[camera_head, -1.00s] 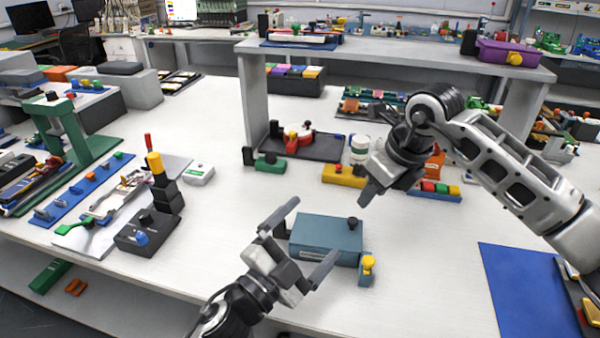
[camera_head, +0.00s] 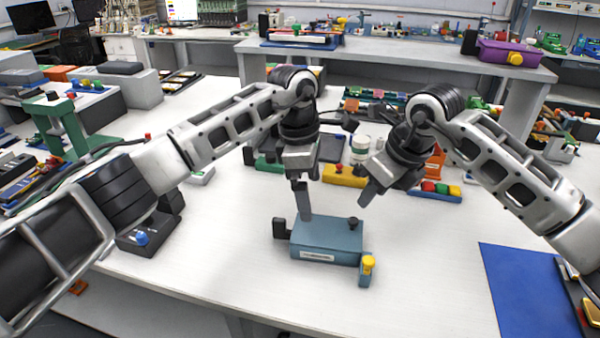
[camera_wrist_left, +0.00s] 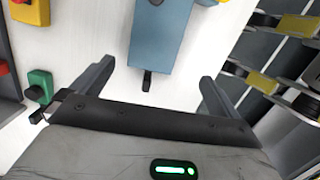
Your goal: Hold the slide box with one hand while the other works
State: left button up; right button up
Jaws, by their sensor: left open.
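The slide box is a flat blue-grey box (camera_head: 328,242) with a pale label on its front, lying on the white table. A dark block (camera_head: 282,228) is at its left side and a yellow-topped piece (camera_head: 368,266) at its right. My left gripper (camera_head: 304,208) points down at the box's left rear part. In the left wrist view its fingers are spread (camera_wrist_left: 156,72), with the box (camera_wrist_left: 160,35) and a black tab (camera_wrist_left: 147,80) in line with the gap; contact cannot be told. My right gripper (camera_head: 370,190) hangs behind and right of the box; its finger gap is hidden.
A yellow block (camera_head: 345,177) and a white round container (camera_head: 360,147) stand behind the box. A blue mat (camera_head: 525,285) lies at the right, and a dark control box (camera_head: 140,240) stands at the left. The table in front of the slide box is clear.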

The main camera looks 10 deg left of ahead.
aim_at(300, 227)
pick_arm(q)
jog(key=shift+y, duration=0.9)
jog(key=f, duration=0.4)
jog(key=a+f, duration=0.1)
jog(key=f, duration=0.4)
jog(key=a+f, duration=0.1)
jog(key=f, duration=0.4)
jog(key=shift+w, duration=0.4)
jog(key=shift+r, duration=0.1)
jog(key=c, duration=0.9)
jog(key=shift+c, duration=0.2)
